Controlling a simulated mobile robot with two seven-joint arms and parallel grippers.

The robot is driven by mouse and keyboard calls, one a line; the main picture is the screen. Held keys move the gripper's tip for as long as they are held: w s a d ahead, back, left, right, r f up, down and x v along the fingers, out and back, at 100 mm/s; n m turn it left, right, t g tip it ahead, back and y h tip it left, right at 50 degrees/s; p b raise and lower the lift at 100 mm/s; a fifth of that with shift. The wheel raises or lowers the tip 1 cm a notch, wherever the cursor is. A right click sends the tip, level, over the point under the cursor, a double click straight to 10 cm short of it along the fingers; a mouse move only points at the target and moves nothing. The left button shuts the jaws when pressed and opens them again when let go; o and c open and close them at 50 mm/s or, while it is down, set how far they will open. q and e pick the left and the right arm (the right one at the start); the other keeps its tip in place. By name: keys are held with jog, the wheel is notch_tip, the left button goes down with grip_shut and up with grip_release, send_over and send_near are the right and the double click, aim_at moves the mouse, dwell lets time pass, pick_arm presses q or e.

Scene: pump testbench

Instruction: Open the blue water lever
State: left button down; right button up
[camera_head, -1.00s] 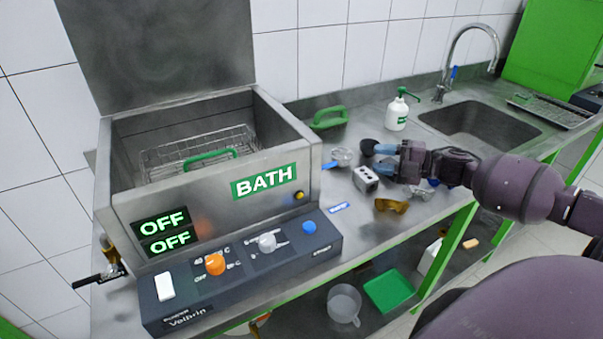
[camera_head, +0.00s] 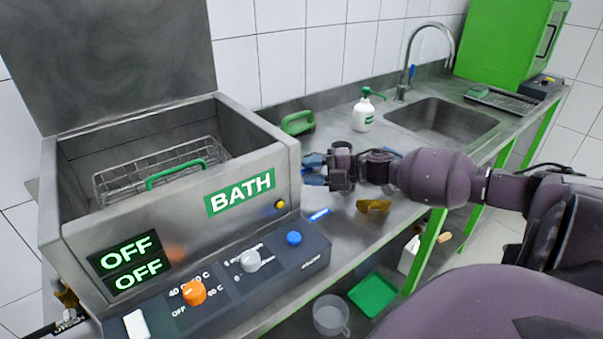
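My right gripper (camera_head: 313,170) reaches leftward to the right side of the steel bath (camera_head: 70,240). Its two blue-tipped fingers are apart, with a gap between them, close to the bath's side wall. A blue lever beside the bath wall showed there earlier; the gripper now covers that spot, and I cannot tell whether the fingers touch it. The sink tap (camera_head: 407,60) also has a small blue part (camera_head: 411,72), well away from the gripper. My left gripper is out of view.
The control box (camera_head: 215,285) with orange, white and blue knobs stands in front of the bath. Yellow goggles (camera_head: 374,206) lie near the counter edge below the gripper. The sink (camera_head: 445,122) is further right.

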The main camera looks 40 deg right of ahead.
jog(key=shift+x, duration=1.15)
grip_shut()
